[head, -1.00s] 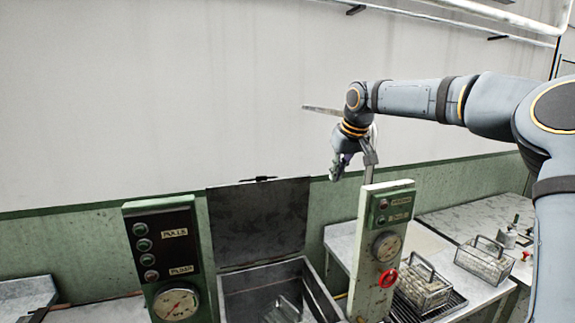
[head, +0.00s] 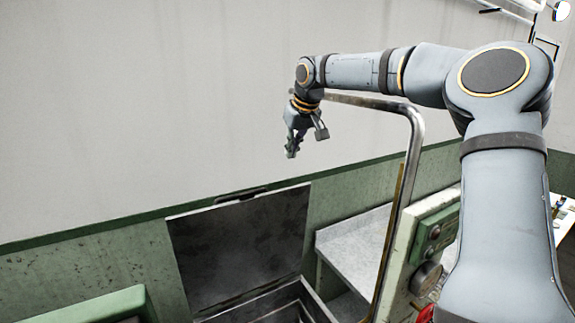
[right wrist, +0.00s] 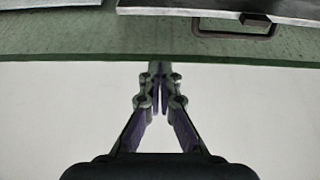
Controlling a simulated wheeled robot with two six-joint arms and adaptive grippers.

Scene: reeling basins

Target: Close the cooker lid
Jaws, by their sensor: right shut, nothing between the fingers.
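The cooker lid (head: 240,248) stands raised, its dark inner face toward me, hinged at the back of the open metal cooker basin (head: 270,308). A dark handle (head: 243,193) sits at the lid's top edge. My right gripper (head: 292,153) is shut and empty, above and to the right of the handle, apart from the lid. In the right wrist view the closed fingers (right wrist: 160,72) point toward the green wall band, and the lid edge (right wrist: 225,10) with its handle (right wrist: 236,28) shows at the top right. My left gripper is not in view.
A curved metal pipe (head: 412,130) rises close to my right forearm. A green-and-cream control post (head: 425,245) stands right of the basin. A grey side table (head: 350,250) is behind it. A green panel box top (head: 95,308) is at lower left.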

